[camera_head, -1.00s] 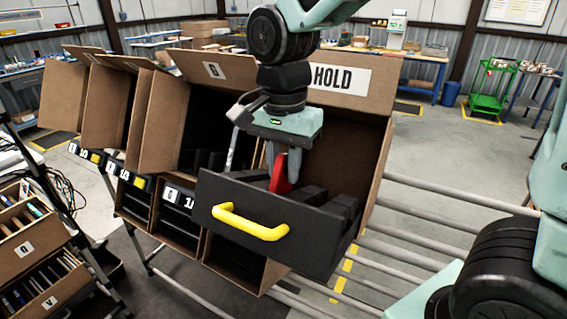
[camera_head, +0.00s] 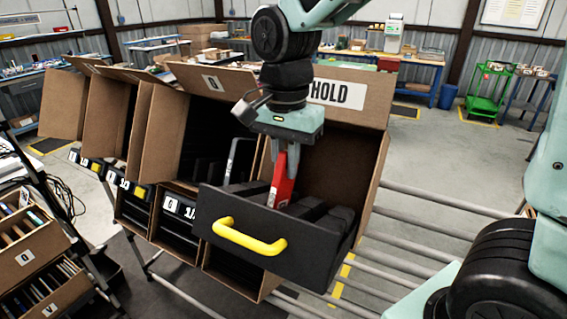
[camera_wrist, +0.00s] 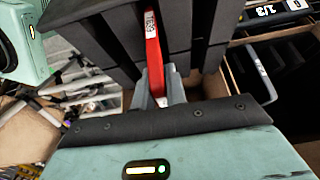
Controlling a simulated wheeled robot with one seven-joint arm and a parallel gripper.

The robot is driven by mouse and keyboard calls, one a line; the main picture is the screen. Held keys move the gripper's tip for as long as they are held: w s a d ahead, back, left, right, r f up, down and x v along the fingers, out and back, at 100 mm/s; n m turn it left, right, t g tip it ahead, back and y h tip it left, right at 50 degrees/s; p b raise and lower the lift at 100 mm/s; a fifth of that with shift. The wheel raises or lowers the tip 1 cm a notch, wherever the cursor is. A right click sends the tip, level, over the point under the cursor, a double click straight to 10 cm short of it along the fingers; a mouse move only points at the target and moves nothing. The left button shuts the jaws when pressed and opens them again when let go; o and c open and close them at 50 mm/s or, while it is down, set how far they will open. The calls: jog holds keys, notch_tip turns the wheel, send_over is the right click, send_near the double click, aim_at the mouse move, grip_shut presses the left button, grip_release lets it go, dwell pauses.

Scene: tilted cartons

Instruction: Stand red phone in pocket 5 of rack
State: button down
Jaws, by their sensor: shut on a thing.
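The red phone (camera_head: 283,182) stands nearly upright above the black drawer with the yellow handle. My gripper (camera_head: 288,150) is shut on its upper end. In the wrist view the red phone (camera_wrist: 153,55) is seen edge-on between the fingers of my gripper (camera_wrist: 160,92), with a white label on it. The rack (camera_head: 325,215) is the set of black dividers inside the drawer. The phone's lower end is at or just above the dividers, partly hidden by the drawer front. I cannot tell which pocket it is over.
The black drawer (camera_head: 230,205) is pulled out of a tilted carton marked HOLD (camera_head: 375,100). More tilted cartons (camera_head: 150,130) stand to the left. A roller conveyor (camera_head: 420,230) runs to the right. The carton wall is close on the gripper's right.

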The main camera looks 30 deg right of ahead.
jog(key=shift+w+d+r+p, duration=0.3)
jog(key=shift+d+r+p, duration=0.2)
jog(key=shift+r+p, duration=0.5)
jog(key=shift+w+d+r+p, duration=0.4)
jog(key=shift+r+p, duration=0.4)
jog(key=shift+r, duration=0.35)
jog(key=shift+w+d+r+p, duration=0.25)
jog(key=shift+d+r+p, duration=0.3)
jog(key=shift+r+p, duration=0.45)
jog(key=shift+r, duration=0.1)
